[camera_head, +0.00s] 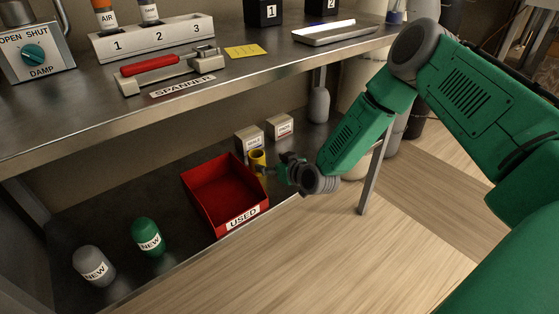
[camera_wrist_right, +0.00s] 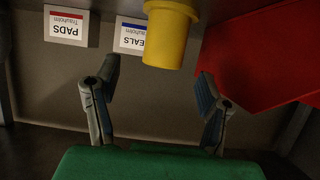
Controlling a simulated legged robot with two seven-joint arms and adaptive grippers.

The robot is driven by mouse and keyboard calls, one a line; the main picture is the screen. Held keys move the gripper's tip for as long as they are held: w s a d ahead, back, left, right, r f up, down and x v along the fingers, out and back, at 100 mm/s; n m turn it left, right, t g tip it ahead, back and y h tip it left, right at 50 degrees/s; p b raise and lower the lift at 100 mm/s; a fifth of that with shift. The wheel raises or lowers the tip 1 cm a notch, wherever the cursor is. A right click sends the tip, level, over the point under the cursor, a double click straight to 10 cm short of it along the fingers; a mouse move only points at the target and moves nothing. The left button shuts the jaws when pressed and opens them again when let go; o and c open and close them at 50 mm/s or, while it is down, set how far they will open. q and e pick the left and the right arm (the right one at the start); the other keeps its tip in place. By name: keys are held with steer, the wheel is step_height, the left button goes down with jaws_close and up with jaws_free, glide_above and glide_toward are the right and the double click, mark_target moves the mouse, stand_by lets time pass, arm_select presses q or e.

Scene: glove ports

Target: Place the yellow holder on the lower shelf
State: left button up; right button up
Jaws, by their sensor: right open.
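The yellow holder (camera_head: 257,161) is a short upright tube with an open top. It is at the lower shelf (camera_head: 120,205), close to the right rear corner of the red USED tray. My right gripper (camera_head: 271,169) is just right of the holder. In the right wrist view, which looks upside down, the holder (camera_wrist_right: 170,40) appears beyond the open fingers (camera_wrist_right: 157,88), roughly in line with the gap. The fingers do not close on it. Its contact with the shelf is hard to make out. My left gripper is not in view.
The red USED tray (camera_head: 243,223) is beside the holder. SEALS (camera_head: 249,140) and PADS (camera_head: 281,127) boxes stand behind. Green (camera_head: 147,236) and grey (camera_head: 94,265) NEW containers stand at left. The upper shelf (camera_head: 60,115) overhangs; a metal leg (camera_head: 372,178) is at right.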

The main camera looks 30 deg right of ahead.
steer(key=s+a+f+g, duration=0.3)
steer(key=s+a+g, duration=0.1)
steer(key=s, duration=0.7)
steer(key=s+a+f+g+p, duration=0.1)
steer(key=s+a+f+g, duration=0.2)
steer(key=s, duration=0.8)
steer(key=s+a+f+g, duration=0.2)
steer(key=s+a+g, duration=0.3)
steer(key=s, duration=0.6)
steer(key=s+d+r+g+h, duration=0.1)
steer(key=s+d, duration=0.2)
steer(key=s, duration=0.5)
arm_select(q)
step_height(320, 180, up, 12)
steer(key=p, duration=1)
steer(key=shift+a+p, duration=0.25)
steer(key=shift+p, duration=0.1)
arm_select(e)
step_height(320, 180, up, 10)
steer(key=shift+a+r, duration=0.15)
steer(key=shift+r, duration=0.05)
